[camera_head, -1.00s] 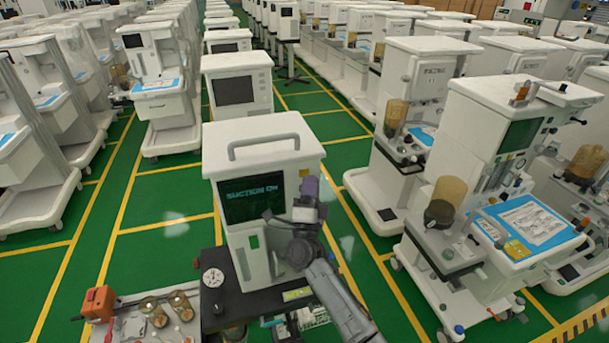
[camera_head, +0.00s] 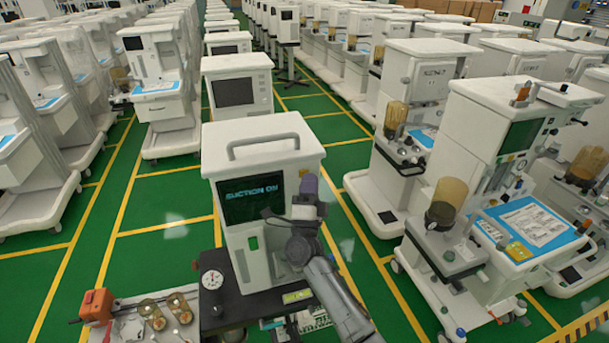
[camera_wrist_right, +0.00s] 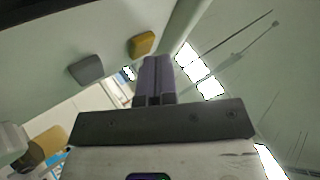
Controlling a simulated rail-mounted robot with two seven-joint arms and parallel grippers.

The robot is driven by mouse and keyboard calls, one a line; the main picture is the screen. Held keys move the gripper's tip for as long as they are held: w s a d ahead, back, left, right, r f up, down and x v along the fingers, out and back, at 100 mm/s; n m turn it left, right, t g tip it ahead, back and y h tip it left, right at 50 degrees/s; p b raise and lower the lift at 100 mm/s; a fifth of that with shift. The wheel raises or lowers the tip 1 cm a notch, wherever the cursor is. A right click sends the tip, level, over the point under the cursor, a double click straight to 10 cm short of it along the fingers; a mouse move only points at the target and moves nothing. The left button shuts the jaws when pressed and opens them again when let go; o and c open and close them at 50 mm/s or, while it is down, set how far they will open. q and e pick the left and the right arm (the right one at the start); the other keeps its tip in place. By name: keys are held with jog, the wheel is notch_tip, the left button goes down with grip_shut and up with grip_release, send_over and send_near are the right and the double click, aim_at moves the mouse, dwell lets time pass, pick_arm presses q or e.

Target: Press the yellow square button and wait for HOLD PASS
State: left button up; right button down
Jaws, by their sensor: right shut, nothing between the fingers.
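The suction unit (camera_head: 265,138) is a white box with a handle on top and a dark screen (camera_head: 250,200) that reads "SUCTION ON". A small yellow button (camera_head: 304,172) shows at the right of its front, just above my right gripper (camera_head: 308,184). In the right wrist view, the yellow square button (camera_wrist_right: 142,44) and a grey button (camera_wrist_right: 86,69) sit on the pale panel. My right gripper's purple fingers (camera_wrist_right: 153,76) are shut and empty, just below the yellow button in that picture. I cannot tell whether they touch it. My left gripper is not in view.
A round gauge (camera_head: 212,280) sits at the unit's lower left, on a dark base. An orange box (camera_head: 97,304) and glass jars lie on a tray at the lower left. An anaesthesia cart (camera_head: 500,130) stands at the right. Green floor shows between the rows.

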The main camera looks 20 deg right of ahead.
jog(key=shift+w+b, duration=0.3)
jog(key=shift+b, duration=0.1)
dwell(0.6)
jog(key=shift+s+p, duration=0.8)
jog(key=shift+s, duration=0.05)
